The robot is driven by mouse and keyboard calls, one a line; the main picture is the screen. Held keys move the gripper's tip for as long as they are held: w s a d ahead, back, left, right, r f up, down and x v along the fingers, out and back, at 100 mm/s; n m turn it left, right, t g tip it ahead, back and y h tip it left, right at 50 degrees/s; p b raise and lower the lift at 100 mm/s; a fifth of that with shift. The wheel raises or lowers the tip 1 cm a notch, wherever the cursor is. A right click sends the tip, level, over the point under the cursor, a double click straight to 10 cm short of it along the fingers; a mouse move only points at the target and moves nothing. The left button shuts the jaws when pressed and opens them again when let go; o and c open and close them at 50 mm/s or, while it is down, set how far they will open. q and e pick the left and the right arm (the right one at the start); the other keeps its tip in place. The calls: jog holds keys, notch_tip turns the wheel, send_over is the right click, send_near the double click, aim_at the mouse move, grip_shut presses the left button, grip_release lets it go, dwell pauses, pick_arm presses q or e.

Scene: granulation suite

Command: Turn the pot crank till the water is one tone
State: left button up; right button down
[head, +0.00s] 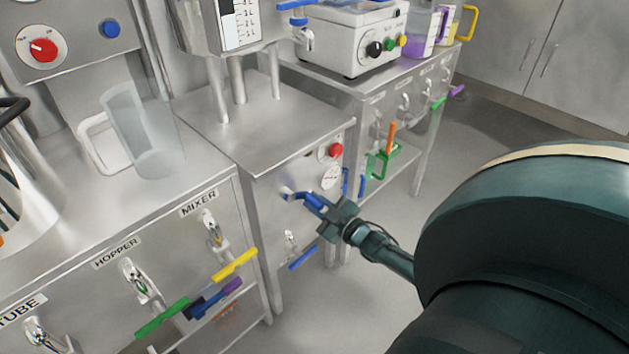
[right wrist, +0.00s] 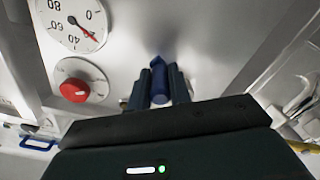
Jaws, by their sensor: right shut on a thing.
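A blue crank handle (head: 291,195) sticks out from the front panel of the steel stand (head: 265,215). My right gripper (head: 318,203) is shut on this blue handle. In the right wrist view, the blue handle (right wrist: 161,83) is between the two dark fingers of my right gripper (right wrist: 160,90). A vessel with a litre scale (head: 240,25) stands on legs above the stand. I cannot see any water in it. My left gripper is in neither view.
A red knob (head: 336,150) and a dial gauge (head: 331,176) sit close above the handle. A blue-levered tap (head: 302,258) is below. A clear jug (head: 140,130) stands on the left counter, over taps with coloured levers. Open floor lies to the right.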

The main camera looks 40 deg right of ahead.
jog(key=shift+d+r, duration=0.1)
jog(key=shift+r, duration=0.05)
dwell(0.4)
jog(key=c, duration=1.3)
grip_release()
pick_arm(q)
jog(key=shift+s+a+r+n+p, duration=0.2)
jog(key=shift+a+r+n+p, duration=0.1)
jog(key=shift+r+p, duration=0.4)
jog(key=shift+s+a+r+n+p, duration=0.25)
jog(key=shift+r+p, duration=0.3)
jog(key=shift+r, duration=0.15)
pick_arm(e)
jog(key=shift+s+d, duration=0.15)
jog(key=shift+s, duration=2.05)
jog(key=shift+s+d, duration=0.2)
jog(key=shift+s, duration=2)
jog(key=shift+s+d, duration=0.15)
jog(key=shift+s, duration=2.05)
